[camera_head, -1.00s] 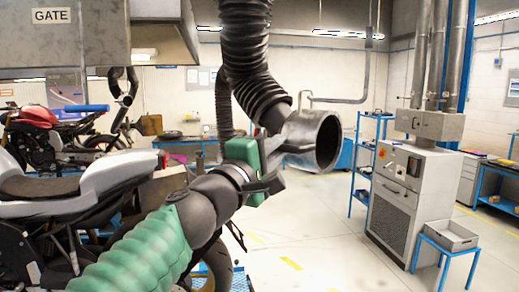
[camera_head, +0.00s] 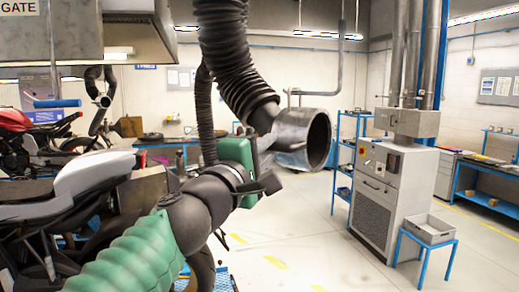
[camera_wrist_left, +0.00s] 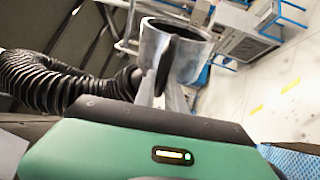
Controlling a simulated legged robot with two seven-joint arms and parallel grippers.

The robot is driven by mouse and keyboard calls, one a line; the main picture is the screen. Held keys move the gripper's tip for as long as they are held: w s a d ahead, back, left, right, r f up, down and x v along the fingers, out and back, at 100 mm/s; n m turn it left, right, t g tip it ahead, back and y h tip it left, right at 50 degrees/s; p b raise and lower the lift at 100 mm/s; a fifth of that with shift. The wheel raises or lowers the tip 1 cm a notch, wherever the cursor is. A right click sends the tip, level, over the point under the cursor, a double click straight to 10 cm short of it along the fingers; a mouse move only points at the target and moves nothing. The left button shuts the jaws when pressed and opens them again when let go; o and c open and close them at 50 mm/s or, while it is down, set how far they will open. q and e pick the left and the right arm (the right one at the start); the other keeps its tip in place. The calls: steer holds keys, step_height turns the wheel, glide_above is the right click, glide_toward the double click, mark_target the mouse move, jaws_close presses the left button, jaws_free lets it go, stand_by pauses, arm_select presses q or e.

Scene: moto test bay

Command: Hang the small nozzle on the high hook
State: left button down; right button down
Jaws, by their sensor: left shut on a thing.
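The nozzle (camera_head: 303,140) is a grey metal cup with a round open mouth facing right, at the end of a black ribbed hose (camera_head: 228,65) that hangs from above. My left gripper (camera_head: 266,153) is shut on the nozzle's near left side and holds it in the air. In the left wrist view the nozzle (camera_wrist_left: 192,42) stands beyond the gripper (camera_wrist_left: 166,88), with the hose (camera_wrist_left: 50,82) running off to the left. I cannot make out the high hook for certain in either view. My right gripper is not in view.
A motorcycle (camera_head: 70,205) stands close at left, beside my left arm. A grey metal box marked GATE (camera_head: 50,42) hangs at upper left. A grey cabinet (camera_head: 388,190) with pipes and a blue stand with a tray (camera_head: 430,230) are at right. The floor between is clear.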

arm_select(q)
steer(key=shift+d+f, duration=0.1)
steer(key=shift+d, duration=0.25)
steer(key=c, duration=1.3)
jaws_free()
steer(key=shift+w+a, duration=0.1)
steer(key=shift+a, duration=0.3)
steer(key=shift+f, duration=0.1)
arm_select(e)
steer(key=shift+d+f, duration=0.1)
